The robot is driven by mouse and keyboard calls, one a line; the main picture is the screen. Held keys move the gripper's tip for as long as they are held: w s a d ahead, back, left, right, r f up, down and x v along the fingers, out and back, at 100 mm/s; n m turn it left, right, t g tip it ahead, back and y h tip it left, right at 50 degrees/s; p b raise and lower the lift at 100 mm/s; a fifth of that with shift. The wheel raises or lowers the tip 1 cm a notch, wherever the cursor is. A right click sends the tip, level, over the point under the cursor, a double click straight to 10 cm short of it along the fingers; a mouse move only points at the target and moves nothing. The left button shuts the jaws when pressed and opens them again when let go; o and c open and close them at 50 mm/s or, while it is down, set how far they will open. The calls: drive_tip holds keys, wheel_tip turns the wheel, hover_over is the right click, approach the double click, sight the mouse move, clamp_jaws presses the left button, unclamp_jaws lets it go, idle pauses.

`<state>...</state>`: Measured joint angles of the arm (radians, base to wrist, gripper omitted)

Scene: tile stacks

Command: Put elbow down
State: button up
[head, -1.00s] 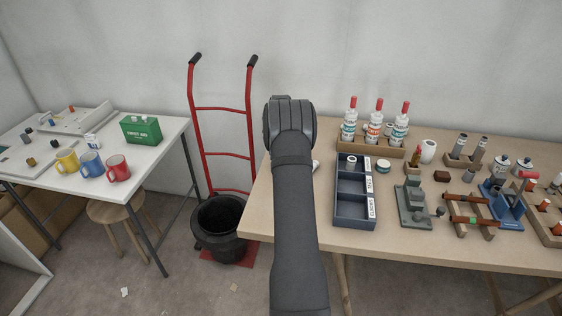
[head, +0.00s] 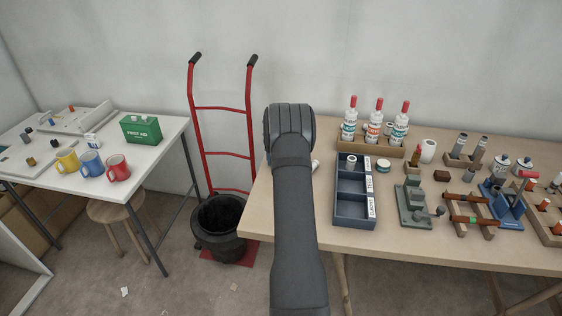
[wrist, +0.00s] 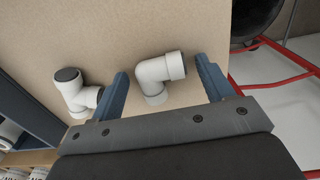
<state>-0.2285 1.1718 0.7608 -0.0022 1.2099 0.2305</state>
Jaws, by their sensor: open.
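In the wrist view, a white pipe elbow (wrist: 158,77) lies on the tan tabletop between my gripper's (wrist: 161,66) two blue fingers. The fingers are spread, with a gap visible on each side of the elbow. A white tee fitting (wrist: 78,92) with a dark end lies just left of the left finger. In the head view my forearm hides the gripper and the elbow. A dark blue-grey three-compartment tray (head: 354,224) stands right of my arm, with labels on its right rim; the front one seems to read "ELBOWS". Its front and middle compartments look empty.
A white fitting (head: 352,159) sits in the tray's back compartment. A wooden rack of red-capped bottles (head: 374,132) stands behind the tray. A grey-green fixture (head: 414,206) is right of it. A red hand truck (head: 222,108) and black bucket (head: 220,228) stand left of the table.

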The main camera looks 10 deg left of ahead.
wheel_tip(320, 180, up, 12)
drive_tip(key=shift+r, duration=0.15)
idle(0.5)
wheel_tip(320, 180, down, 13)
drive_tip(key=shift+r, duration=2.4)
